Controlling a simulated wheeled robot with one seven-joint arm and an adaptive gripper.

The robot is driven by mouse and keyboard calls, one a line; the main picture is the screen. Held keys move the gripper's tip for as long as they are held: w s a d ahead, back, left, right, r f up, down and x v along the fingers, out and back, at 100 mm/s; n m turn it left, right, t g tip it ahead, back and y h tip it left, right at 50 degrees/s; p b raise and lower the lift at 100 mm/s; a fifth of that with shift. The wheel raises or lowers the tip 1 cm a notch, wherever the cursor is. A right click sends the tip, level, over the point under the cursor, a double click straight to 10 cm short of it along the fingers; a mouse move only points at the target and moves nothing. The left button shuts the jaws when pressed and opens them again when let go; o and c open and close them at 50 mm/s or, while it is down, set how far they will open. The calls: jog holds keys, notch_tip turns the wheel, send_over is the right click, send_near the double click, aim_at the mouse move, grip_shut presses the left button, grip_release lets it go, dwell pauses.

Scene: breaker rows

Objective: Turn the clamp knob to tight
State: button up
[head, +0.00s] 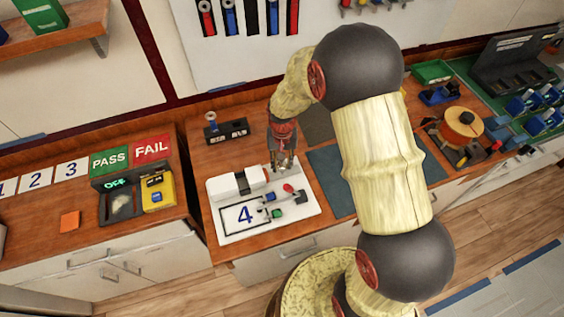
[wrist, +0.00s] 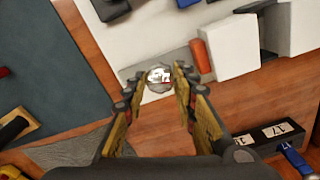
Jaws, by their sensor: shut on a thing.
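The clamp knob (wrist: 159,77) is a small round silvery knob with pale marks on its top, seen in the wrist view on a grey strip of the white fixture. The marks are too small to read. My gripper (wrist: 158,88) points down at it, with one finger on each side, and is shut on it. In the head view my gripper (head: 283,165) is at the back right part of the white fixture (head: 222,228), and the knob is mostly hidden by the fingers there. The fixture also carries a white block (head: 224,187) and a framed 4.
An orange-red peg (wrist: 201,61) stands close to the fingers, beside a white block (wrist: 232,43). A black box with number tags (wrist: 262,138) lies nearby. A blue-grey mat (head: 330,178) is right of the fixture. A left counter holds PASS (head: 109,160) and FAIL signs.

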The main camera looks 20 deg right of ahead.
aim_at(282, 165)
jog(key=shift+m, duration=1.6)
jog(key=o, duration=1.2)
jog(key=shift+c, duration=0.2)
jog(key=shift+r, duration=0.1)
notch_tip(282, 165, up, 12)
